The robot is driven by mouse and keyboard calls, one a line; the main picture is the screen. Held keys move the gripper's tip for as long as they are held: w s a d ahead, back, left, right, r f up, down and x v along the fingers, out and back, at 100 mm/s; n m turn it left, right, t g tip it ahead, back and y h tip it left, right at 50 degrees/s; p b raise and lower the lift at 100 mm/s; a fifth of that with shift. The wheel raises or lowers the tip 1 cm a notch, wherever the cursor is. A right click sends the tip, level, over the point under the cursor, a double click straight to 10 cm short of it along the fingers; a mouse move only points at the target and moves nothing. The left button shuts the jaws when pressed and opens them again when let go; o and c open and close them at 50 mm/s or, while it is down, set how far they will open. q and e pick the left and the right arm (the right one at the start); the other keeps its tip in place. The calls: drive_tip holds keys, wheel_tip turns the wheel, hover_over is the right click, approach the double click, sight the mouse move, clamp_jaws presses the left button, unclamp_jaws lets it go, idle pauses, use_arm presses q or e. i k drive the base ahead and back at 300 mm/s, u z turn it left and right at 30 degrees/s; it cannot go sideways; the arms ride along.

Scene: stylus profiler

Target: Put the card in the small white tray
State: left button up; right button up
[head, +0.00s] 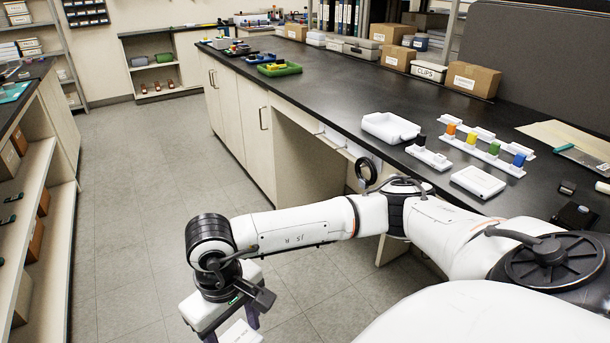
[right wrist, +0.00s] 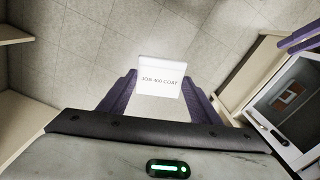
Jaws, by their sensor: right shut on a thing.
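The card (right wrist: 160,79) is white with printed text that seems to read "JOB No COAT". My right gripper (right wrist: 160,88) is shut on it, with purple fingers on either side. In the head view the card (head: 241,334) shows at the bottom edge, below my right gripper (head: 231,335), over the floor and away from the bench. The small white tray (head: 390,127) is shallow and lies on the black bench near its front edge, right of centre; no card shows in it.
On the black bench (head: 340,85), a white rack with coloured blocks (head: 472,140) and a flat white box (head: 478,181) lie right of the tray. Cardboard boxes (head: 471,79) stand behind. Shelves (head: 38,190) line the left; the floor between is clear.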

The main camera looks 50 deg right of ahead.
sight(389, 132)
drive_tip(key=z, duration=0.25)
drive_tip(key=i, duration=1.55)
drive_tip(key=z, duration=1.7)
drive_tip(key=i, duration=0.7)
drive_tip(key=z, duration=0.65)
